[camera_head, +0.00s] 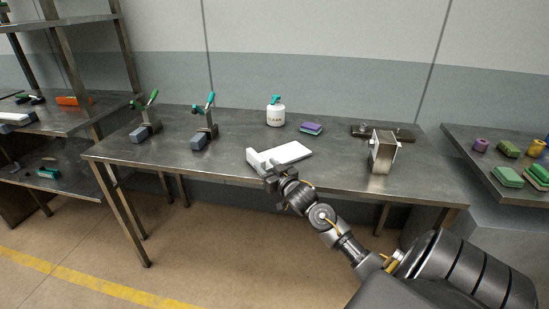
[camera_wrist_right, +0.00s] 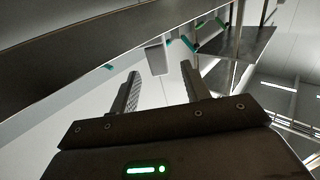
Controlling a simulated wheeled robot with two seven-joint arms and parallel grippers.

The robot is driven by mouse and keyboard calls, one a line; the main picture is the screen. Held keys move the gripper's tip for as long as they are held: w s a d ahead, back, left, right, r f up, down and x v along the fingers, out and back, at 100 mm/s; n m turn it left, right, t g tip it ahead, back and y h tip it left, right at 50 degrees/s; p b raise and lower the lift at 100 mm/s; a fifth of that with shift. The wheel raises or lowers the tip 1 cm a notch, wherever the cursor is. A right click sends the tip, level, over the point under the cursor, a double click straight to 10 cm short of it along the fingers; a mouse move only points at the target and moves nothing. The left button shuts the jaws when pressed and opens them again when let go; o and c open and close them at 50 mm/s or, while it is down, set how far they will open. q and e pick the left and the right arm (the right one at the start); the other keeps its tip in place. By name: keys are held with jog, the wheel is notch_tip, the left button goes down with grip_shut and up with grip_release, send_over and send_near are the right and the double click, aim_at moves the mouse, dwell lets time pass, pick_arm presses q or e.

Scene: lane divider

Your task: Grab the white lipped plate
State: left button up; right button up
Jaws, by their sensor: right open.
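The white lipped plate (camera_head: 291,152) lies on the metal table near its front edge, in the middle of the head view. Its raised white lip (camera_head: 254,158) stands at the left end. My right gripper (camera_head: 268,171) is at the table's front edge, close to the lip end and partly in front of it. Whether it touches the plate cannot be told. In the right wrist view the two fingers (camera_wrist_right: 160,68) are spread apart, with nothing seen held between them. I cannot make out the plate surely there. My left gripper is not in view.
Two toggle clamps (camera_head: 208,125) with grey blocks stand left on the table (camera_head: 230,178). A white bottle (camera_head: 276,115) and a purple-topped stack (camera_head: 311,128) are behind the plate. A metal box-like stand (camera_head: 382,152) is to the right. Shelving stands far left.

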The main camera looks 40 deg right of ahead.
aim_at(258, 156)
jog(key=shift+w+d+p, duration=0.1)
jog(key=shift+w+d, duration=0.1)
jog(key=shift+w, duration=0.85)
jog(key=shift+w+d+p, duration=0.15)
jog(key=shift+w, duration=0.95)
jog(key=shift+w+d+p, duration=0.1)
jog(key=shift+w+d, duration=0.1)
jog(key=shift+w, duration=0.85)
grip_shut()
jog(key=shift+r, duration=0.1)
